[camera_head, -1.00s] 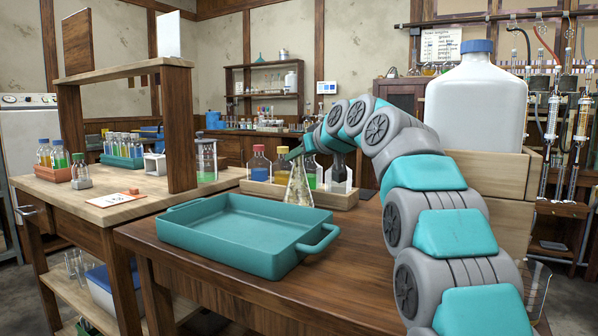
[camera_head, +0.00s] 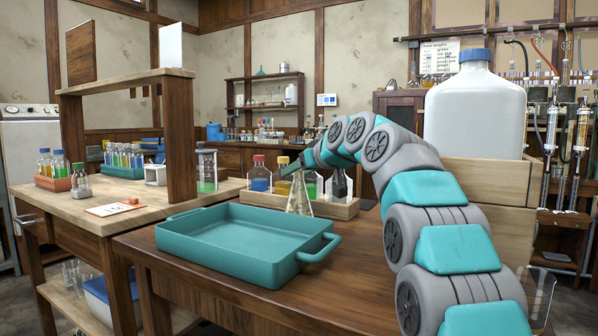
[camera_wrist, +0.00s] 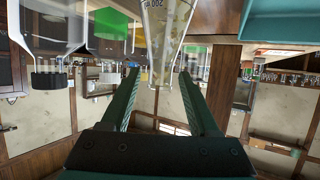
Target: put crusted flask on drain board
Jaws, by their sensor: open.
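The crusted flask (camera_head: 299,199), a clear conical flask with tan specks on its glass, stands upright on the dark wooden table at the right rear corner of a teal tray. In the wrist view, which is upside down, the flask (camera_wrist: 168,35) shows with its narrow neck between my two fingers. My gripper (camera_wrist: 158,74) is open; I cannot tell whether a finger touches the neck.
A wooden bottle rack (camera_head: 335,209) with several coloured bottles stands close behind the flask. A large white jug (camera_head: 474,110) in a wooden crate stands at the right. A lighter bench (camera_head: 60,200) with a wooden shelf frame is at the left.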

